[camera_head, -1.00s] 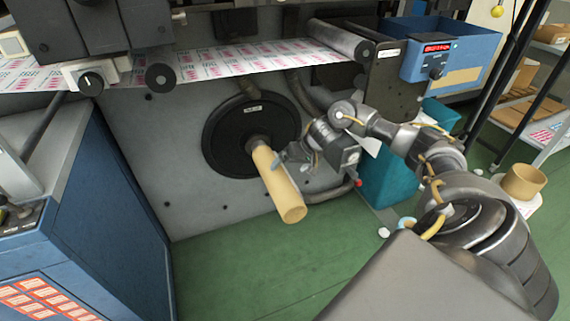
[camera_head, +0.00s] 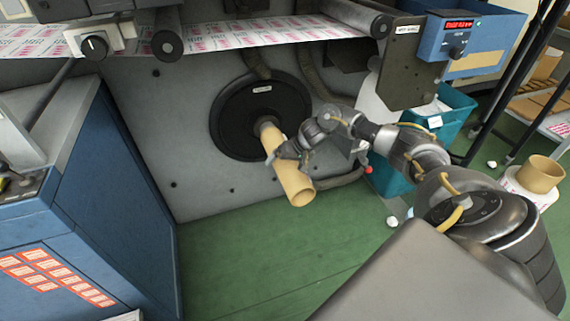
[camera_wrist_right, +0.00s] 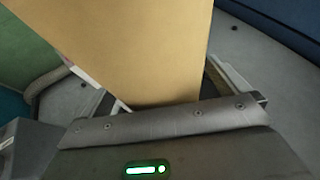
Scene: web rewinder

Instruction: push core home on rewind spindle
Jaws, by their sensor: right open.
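The core is a tan cardboard tube (camera_head: 292,183). Its far end is on the rewind spindle (camera_head: 266,124), in front of a round black disc (camera_head: 238,135) on the grey machine panel. A short length of spindle shows between the core and the disc, and the core's open near end sticks out over the green floor. My right gripper (camera_head: 284,152) is at the core's side, around mid-length. In the right wrist view the core (camera_wrist_right: 135,50) fills the space between the open fingers (camera_wrist_right: 165,98); contact cannot be told. My left gripper is not in view.
A printed web (camera_head: 245,38) runs across rollers above the disc. A blue cabinet (camera_head: 120,185) stands at the left. A teal bin (camera_head: 392,172) and a spare core (camera_head: 540,174) are at the right. The green floor below the core is clear.

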